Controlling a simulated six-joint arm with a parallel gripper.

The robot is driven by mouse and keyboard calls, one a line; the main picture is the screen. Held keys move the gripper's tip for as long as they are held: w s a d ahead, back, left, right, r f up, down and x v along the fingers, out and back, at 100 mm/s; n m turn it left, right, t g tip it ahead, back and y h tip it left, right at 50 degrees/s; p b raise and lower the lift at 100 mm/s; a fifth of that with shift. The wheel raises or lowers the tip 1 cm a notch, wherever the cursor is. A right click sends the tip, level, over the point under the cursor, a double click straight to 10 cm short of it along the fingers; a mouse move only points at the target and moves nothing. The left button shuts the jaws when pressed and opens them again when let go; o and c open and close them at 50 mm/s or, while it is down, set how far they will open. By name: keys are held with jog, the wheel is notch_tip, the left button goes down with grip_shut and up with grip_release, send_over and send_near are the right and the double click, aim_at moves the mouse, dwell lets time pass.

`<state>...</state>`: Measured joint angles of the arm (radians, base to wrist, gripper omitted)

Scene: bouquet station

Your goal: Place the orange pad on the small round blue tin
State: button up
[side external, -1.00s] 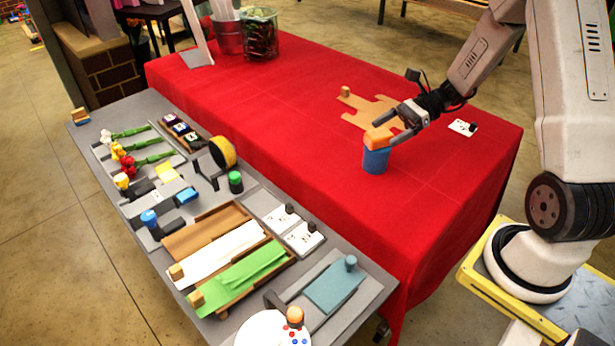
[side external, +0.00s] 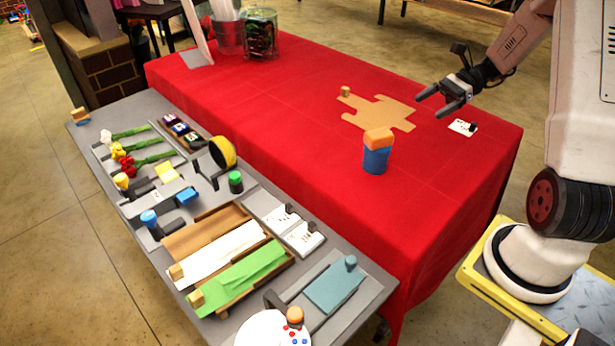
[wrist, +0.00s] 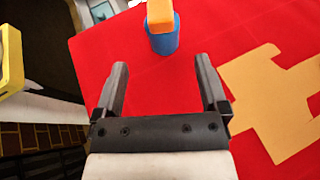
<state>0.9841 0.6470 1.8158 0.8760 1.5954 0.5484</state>
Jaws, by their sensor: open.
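The orange pad (side external: 379,138) rests on top of the small round blue tin (side external: 375,161), which stands upright on the red cloth. In the wrist view the orange pad (wrist: 160,13) sits on the blue tin (wrist: 163,40), ahead of my fingers. My gripper (side external: 437,104) is open and empty, above the cloth, up and to the right of the tin in the side view and apart from it. In the wrist view nothing is between the two fingers of my gripper (wrist: 160,88).
A tan cut-out sheet (side external: 372,112) lies flat on the red table (side external: 300,120) behind the tin. A white card (side external: 462,127) with a black piece lies near the right edge. A grey bench (side external: 230,322) with flowers, papers and trays stands at the front left. A glass vase (side external: 260,35) stands at the back.

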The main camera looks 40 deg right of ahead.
dwell(0.7)
jog(key=s+a+f+n+g+h, duration=0.1)
jog(key=a+f+n+h, duration=0.1)
jog(key=a+n+h, duration=0.4)
jog(key=s+a+f+n+g+h, duration=0.1)
jog(key=a+n+h, duration=0.5)
jog(key=a+n, duration=1)
jog(key=shift+s+a+f+n+g, duration=0.3)
jog(key=shift+s+f, duration=0.3)
jog(key=shift+f, duration=0.2)
